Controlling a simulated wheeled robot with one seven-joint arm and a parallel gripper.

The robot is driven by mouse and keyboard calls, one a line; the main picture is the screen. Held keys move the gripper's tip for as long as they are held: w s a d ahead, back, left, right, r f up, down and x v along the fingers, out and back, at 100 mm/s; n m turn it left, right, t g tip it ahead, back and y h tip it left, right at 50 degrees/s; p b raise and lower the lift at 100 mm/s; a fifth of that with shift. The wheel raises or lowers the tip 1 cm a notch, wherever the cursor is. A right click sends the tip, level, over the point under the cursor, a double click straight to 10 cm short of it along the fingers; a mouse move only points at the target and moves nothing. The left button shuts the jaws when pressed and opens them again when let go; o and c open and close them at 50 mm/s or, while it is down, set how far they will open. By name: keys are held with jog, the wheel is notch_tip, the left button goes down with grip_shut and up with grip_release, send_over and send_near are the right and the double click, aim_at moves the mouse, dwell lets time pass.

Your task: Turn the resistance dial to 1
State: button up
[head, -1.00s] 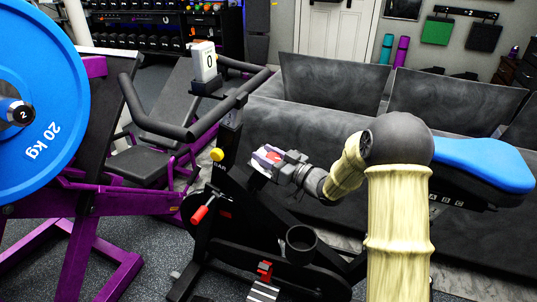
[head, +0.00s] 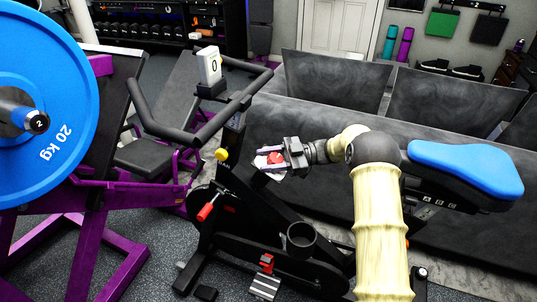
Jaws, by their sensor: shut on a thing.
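The exercise bike (head: 243,190) stands in the middle of the head view. A white display (head: 210,66) on its handlebar reads 0. The red dial (head: 275,157) shows between the fingers of my gripper (head: 271,159), with a white patch just below it. My gripper reaches in from the right, beside the bike's frame behind the handlebar, and is shut on the dial. The fingers cover part of the dial, and I cannot read any marking on it.
A yellow knob (head: 221,154) and a red lever (head: 206,211) sit on the bike's frame left of my gripper. The blue seat (head: 468,166) is at the right. A blue weight plate (head: 62,75) and purple rack fill the left. A dark grey sofa (head: 460,110) stands behind.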

aim_at(271, 160)
jog(key=n+g+h+p, duration=0.2)
jog(key=n, duration=0.1)
jog(key=n+g+h+p, duration=0.1)
jog(key=g, duration=0.1)
jog(key=shift+s+d+r+n+h, duration=0.1)
jog(key=shift+s+d+n+h, duration=0.05)
jog(key=shift+s+n+h, duration=0.2)
jog(key=n+g+h+p, duration=0.1)
jog(key=n+h+p, duration=0.1)
jog(key=p, duration=0.2)
jog(key=shift+d+g, duration=0.1)
jog(key=shift+g, duration=0.3)
jog(key=shift+s+f+n+h+p, duration=0.1)
jog(key=shift+f+n+h+p, duration=0.15)
jog(key=shift+n+p, duration=0.3)
jog(key=shift+f+g+p, duration=0.1)
jog(key=shift+g+p, duration=0.2)
jog(key=o, duration=1)
notch_tip(271, 160, up, 10)
jog(key=shift+p, duration=1.25)
